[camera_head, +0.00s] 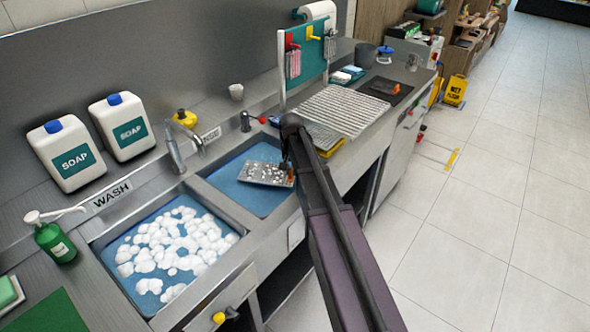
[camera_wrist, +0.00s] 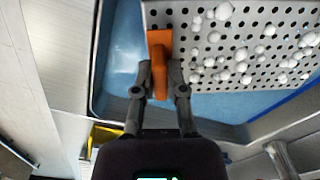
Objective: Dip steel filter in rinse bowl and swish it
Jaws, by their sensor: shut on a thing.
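The steel filter (camera_head: 264,173) is a flat perforated plate with white foam blobs on it. In the wrist view the filter (camera_wrist: 250,45) shows its rows of holes and an orange grip (camera_wrist: 160,62) at its left edge. My gripper (camera_wrist: 161,75) is shut on that orange grip. In the head view my gripper (camera_head: 288,165) is partly hidden by my arm. The filter is over the blue rinse basin (camera_head: 222,180), beside the wash basin. I cannot tell whether it touches the water.
The wash basin (camera_head: 110,247) on the left holds white foam. A tap (camera_head: 174,150) stands behind the basins. Two soap jugs (camera_head: 66,155) stand at the back left. A ribbed drying rack (camera_head: 340,110) lies to the right of the rinse basin.

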